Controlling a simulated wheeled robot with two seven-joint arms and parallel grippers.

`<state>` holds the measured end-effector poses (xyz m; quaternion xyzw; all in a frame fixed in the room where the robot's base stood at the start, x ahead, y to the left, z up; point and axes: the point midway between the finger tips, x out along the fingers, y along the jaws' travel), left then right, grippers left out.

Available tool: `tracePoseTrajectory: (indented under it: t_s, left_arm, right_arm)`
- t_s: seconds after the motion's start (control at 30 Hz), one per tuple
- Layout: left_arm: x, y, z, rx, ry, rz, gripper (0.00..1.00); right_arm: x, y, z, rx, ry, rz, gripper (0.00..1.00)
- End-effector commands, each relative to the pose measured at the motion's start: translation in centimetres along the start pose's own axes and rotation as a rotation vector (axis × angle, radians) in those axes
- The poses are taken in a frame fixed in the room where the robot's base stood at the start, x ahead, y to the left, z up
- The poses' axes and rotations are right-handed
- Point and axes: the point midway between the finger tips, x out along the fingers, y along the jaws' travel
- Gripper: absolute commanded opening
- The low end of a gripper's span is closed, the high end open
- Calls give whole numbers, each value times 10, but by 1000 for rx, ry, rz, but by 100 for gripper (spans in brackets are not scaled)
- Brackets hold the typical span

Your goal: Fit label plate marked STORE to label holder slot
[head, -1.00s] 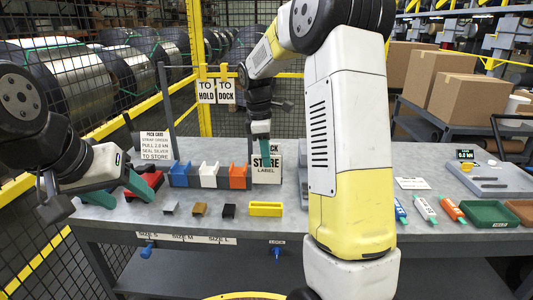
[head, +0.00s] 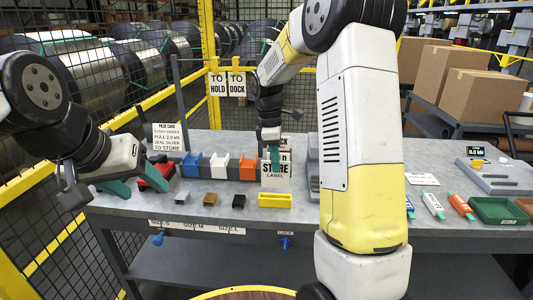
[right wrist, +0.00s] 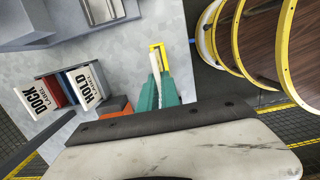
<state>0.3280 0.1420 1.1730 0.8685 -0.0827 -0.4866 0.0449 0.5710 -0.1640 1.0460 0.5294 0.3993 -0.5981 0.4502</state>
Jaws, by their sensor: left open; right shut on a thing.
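The white label plate marked STORE (head: 275,172) is held upright in my right gripper (head: 273,157). In the right wrist view the plate (right wrist: 154,60) shows nearly edge-on between the teal fingers (right wrist: 158,94). A yellow slotted block (head: 275,200), which looks like the label holder, lies at the table's front edge just below and in front of the plate. In the right wrist view the yellow holder (right wrist: 158,47) shows at the plate's tip; I cannot tell whether they touch. My left gripper (head: 138,181) is open at the left, near a red object (head: 157,178).
Blue, white and orange holders (head: 220,167) stand behind small grey, brown and black pieces (head: 210,199). DOCK (right wrist: 37,98) and HOLD (right wrist: 88,85) plates stand in a rack. A pack card (head: 171,137) stands at the left. Coloured tubes (head: 432,204) and a green tray (head: 494,210) lie right.

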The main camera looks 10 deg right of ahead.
Motion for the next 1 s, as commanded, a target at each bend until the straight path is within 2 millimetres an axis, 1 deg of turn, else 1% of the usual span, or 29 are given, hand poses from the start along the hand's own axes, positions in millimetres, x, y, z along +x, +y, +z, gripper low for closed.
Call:
tracePoseTrajectory:
  t_s: [0.1,0.33,1.0]
  left_arm:
    - [0,0,0,0,0,0,57]
    - [0,0,0,0,0,0,57]
    - [0,0,0,0,0,0,57]
  right_arm:
    - [11,0,-1,1,-1,-1,0]
    - [22,0,-2,1,0,-1,0]
    - [24,0,-3,1,0,1,0]
